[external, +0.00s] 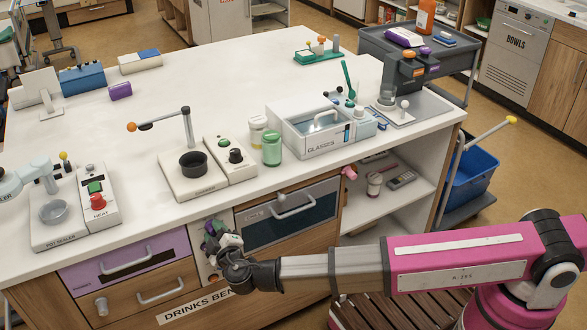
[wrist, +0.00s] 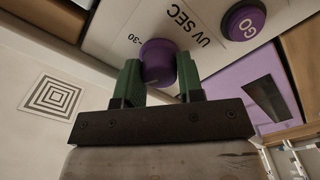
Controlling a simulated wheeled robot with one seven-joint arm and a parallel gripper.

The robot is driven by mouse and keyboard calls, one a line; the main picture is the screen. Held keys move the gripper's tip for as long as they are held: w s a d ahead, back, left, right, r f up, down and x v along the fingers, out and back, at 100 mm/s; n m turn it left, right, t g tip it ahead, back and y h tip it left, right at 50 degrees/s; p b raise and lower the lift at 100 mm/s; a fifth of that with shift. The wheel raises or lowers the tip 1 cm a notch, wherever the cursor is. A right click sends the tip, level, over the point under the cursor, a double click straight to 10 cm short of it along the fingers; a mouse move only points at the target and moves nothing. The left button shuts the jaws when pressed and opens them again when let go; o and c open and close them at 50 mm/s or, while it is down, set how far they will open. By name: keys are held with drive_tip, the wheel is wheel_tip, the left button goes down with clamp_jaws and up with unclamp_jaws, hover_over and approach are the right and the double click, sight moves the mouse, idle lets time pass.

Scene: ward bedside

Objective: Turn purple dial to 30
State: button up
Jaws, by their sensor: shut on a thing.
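The purple dial (wrist: 158,62) is on a pale panel marked "UV SEC", seen in the wrist view. A "-30" mark is printed on the panel beside the dial. My gripper (wrist: 160,75) has its two green fingers on either side of the dial and is shut on it. In the external view my gripper (external: 222,238) is at the bench front, between the purple drawer and the dark-windowed oven door. The dial's pointer cannot be made out.
A purple "GO" button (wrist: 244,26) is close to the dial on the same panel. A purple-fronted drawer (external: 125,255) is left of my gripper, and an oven door (external: 290,215) with a handle is right of it. Floor lies in front of the bench.

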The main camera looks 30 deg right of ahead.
drive_tip(key=m, duration=1.3)
drive_tip(key=shift+d, duration=0.1)
drive_tip(key=shift+f, duration=0.1)
idle(0.4)
drive_tip(key=o, duration=0.9)
drive_tip(key=shift+s, duration=0.15)
drive_tip(key=s, duration=1)
drive_tip(key=shift+s, duration=0.3)
